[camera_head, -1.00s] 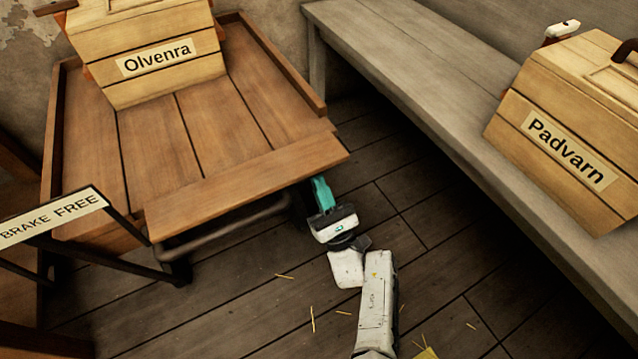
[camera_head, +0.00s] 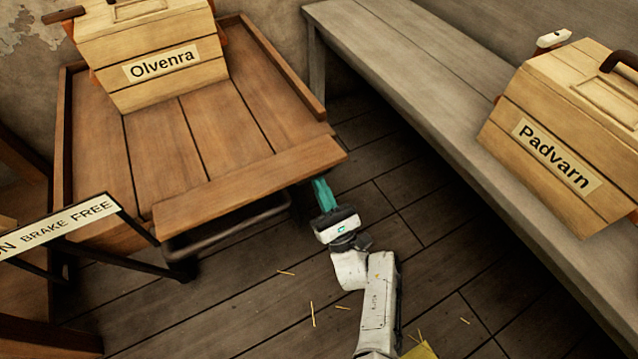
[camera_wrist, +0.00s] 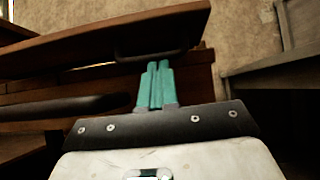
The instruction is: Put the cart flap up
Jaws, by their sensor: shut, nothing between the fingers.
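The wooden cart (camera_head: 161,152) stands at the left in the head view. Its flap (camera_head: 250,187) is a plank along the near end of the bed, sticking out from it rather than standing upright; its exact tilt is hard to tell. My gripper (camera_head: 320,186) is shut and empty, its teal fingers by the flap's right end, with the tips partly hidden under it. In the wrist view the closed fingers (camera_wrist: 157,72) point at the underside of the flap (camera_wrist: 100,42), near a dark loop on it. I cannot tell whether they touch it.
An Olvenra crate (camera_head: 150,85) sits on the cart bed. A dark bar (camera_head: 225,232) runs below the flap. A brake sign (camera_head: 62,226) stands at the left. A grey bench (camera_head: 400,75) with a Padvarn crate (camera_head: 560,125) is at the right. Floor between is open.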

